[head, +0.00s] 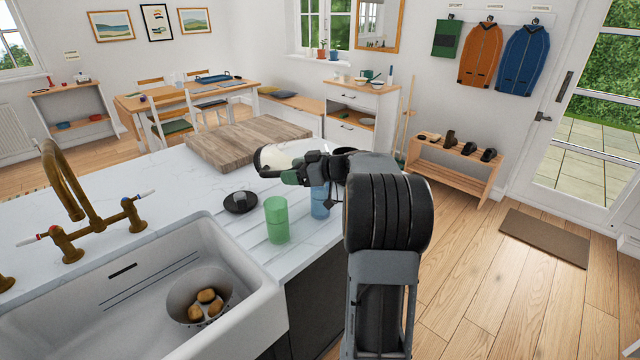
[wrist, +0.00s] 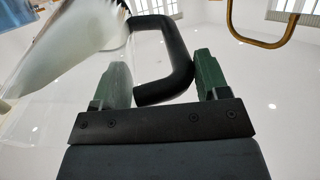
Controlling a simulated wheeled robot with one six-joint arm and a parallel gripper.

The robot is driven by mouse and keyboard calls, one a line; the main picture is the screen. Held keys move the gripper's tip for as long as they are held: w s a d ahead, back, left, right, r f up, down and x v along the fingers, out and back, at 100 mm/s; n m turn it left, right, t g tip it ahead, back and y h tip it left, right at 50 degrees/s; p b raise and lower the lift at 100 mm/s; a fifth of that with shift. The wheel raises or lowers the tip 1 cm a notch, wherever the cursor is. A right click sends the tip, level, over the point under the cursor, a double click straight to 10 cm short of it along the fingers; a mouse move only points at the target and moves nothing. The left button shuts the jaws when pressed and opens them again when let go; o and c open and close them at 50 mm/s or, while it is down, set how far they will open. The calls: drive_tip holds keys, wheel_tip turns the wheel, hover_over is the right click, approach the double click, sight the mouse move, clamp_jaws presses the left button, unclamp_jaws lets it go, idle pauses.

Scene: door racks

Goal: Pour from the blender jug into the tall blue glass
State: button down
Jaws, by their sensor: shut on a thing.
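The blender jug (head: 280,157) is clear with pale contents and a black handle. It is tipped far over, nearly on its side, above the counter. My gripper (head: 300,174) is shut on its handle (wrist: 183,50). In the wrist view my gripper (wrist: 155,85) has its green fingers on both sides of the handle, and the jug body (wrist: 65,45) slants at upper left. The tall blue glass (head: 320,203) stands upright on the counter below my gripper, partly hidden by my arm. I cannot see a stream or the level inside the glass.
A green glass (head: 277,222) stands left of the blue one. A round black piece (head: 240,202) lies farther left. A wooden board (head: 248,142) lies behind. The white sink (head: 262,306), with a colander (head: 184,307), is in front. The counter's right edge is close to the glasses.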

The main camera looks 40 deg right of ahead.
drive_tip(key=shift+b, duration=0.3)
drive_tip(key=shift+r, duration=0.1)
drive_tip(key=shift+r, duration=0.15)
